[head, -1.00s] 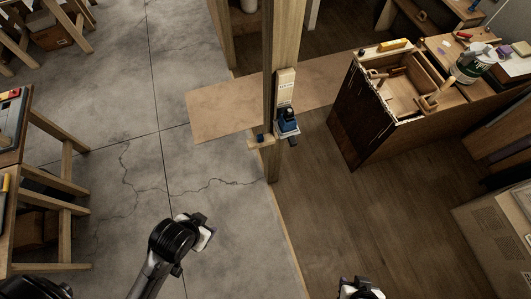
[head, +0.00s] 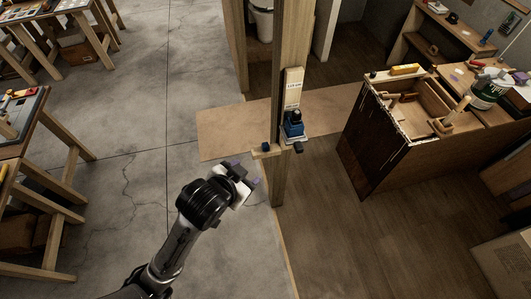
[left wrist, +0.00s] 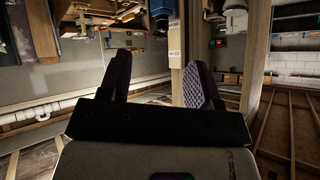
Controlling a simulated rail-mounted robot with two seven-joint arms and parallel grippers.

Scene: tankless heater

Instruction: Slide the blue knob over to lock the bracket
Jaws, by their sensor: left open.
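A wooden post (head: 276,186) stands upright, with a tall pale label plate (head: 294,88) on it. Below the plate is a blue block with a dark top (head: 294,127), on a light metal bracket (head: 297,139). A small dark blue knob (head: 265,147) sits at the bracket's left end, on a pale wooden piece. My left gripper (head: 248,177) is open and empty, below and left of the post, apart from the knob. In the left wrist view its two fingers (left wrist: 158,82) are spread, with a blue part (left wrist: 163,10) beyond them. My right gripper is not in view.
A wooden cabinet (head: 374,135) with an open top holding tools stands to the right. Work tables (head: 42,112) stand at the left. A brown board (head: 225,132) lies on the floor behind the post. The concrete floor at left is clear.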

